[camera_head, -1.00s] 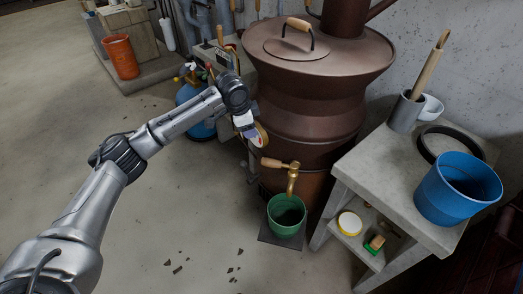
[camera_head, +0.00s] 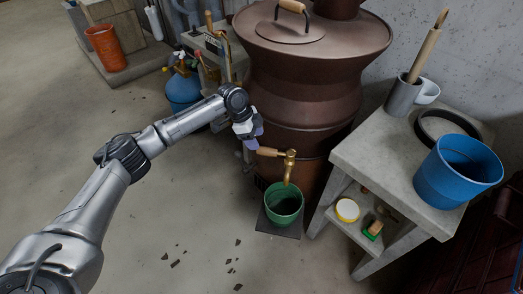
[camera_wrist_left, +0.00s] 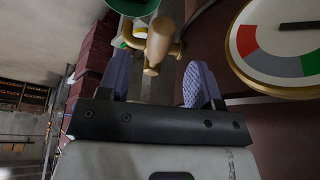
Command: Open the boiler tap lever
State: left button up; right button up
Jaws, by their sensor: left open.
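The boiler (camera_head: 300,90) is a large brown metal vessel against the wall. A green bucket (camera_head: 284,200) stands below the tap. My right gripper is not in view.
A dial gauge (camera_wrist_left: 285,45) on the boiler is close to one finger in the left wrist view. A stone table (camera_head: 385,160) with a blue bucket (camera_head: 455,180) stands to the right. A blue gas bottle (camera_head: 184,90) stands behind my left arm.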

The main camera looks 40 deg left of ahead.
aim_at(262, 148)
pick_arm(q)
jog(key=shift+b+x, duration=0.55)
jog(key=shift+x, duration=2.3)
jog(key=shift+c, duration=0.4)
grip_shut()
